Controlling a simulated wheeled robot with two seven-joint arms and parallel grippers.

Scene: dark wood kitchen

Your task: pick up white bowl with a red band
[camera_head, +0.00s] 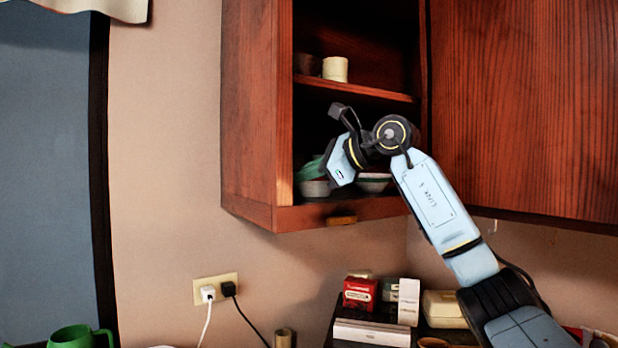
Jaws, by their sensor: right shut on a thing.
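My right gripper (318,174) is inside the open wall cabinet, at its lower shelf. Its pale blue hand points down and to the left. Its jaws are shut at the left bowl (315,189), a small pale bowl low on the left of the shelf. The hand hides part of this bowl, and no red band can be made out on it. A second whitish bowl (373,184) with a darker rim sits to the right, partly behind my arm; its band colour is too small to tell. Something green shows beside the hand. My left gripper is not in view.
A white cup (335,69) and a dark cup stand on the upper shelf (355,90). The cabinet's left wall (258,110) and closed right door (525,110) flank the opening. Below are a red box (360,293), white boxes and a green mug (78,337).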

